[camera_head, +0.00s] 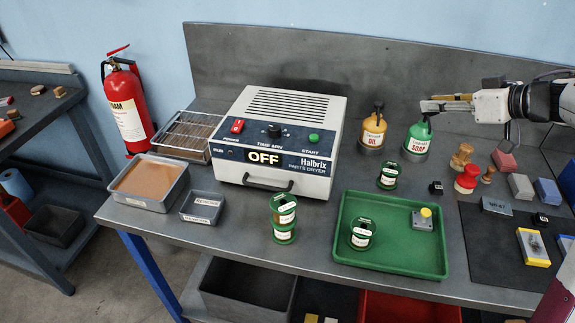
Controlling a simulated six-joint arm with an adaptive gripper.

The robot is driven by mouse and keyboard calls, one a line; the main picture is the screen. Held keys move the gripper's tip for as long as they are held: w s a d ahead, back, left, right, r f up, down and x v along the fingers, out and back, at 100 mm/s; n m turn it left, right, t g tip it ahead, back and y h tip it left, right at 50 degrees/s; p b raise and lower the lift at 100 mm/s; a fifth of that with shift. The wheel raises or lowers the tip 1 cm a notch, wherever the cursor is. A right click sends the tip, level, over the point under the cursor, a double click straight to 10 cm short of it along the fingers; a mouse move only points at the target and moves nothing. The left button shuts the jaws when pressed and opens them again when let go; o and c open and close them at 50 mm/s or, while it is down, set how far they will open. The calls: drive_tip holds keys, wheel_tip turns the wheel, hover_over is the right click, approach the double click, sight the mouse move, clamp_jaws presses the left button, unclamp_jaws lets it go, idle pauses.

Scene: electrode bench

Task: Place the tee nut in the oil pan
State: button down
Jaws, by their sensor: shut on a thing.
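The oil pan seems to be the grey metal pan (177,192) with a flat brown filling, at the left of the bench. My gripper (428,105) is at the upper right, reaching leftward, with its fingertips at the top of the green soap bottle (418,138). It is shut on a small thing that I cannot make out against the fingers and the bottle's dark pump. I cannot pick out the tee nut for certain. My gripper is far to the right of the pan, with the parts dryer between them.
The parts dryer (265,150) reads OFF. A wire-rack tray (185,137) and a small labelled grey box (201,207) are near the pan. An oil bottle (374,133) stands left of the soap.

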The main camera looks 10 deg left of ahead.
drive_tip(key=w+a+n+g+y, duration=0.2)
drive_tip(key=w+a+n, duration=0.15)
drive_tip(key=a, duration=1.55)
drive_tip(key=n+g, duration=0.7)
drive_tip(key=g, duration=0.1)
hover_over(151, 193)
wheel_tip(151, 193, down, 3)
wheel_tip(151, 193, down, 11)
drive_tip(key=y, duration=0.1)
drive_tip(key=shift+f, duration=0.2)
drive_tip(key=shift+m, duration=0.25)
drive_tip(key=shift+f, duration=2.5)
drive_tip(key=shift+f, duration=2.5)
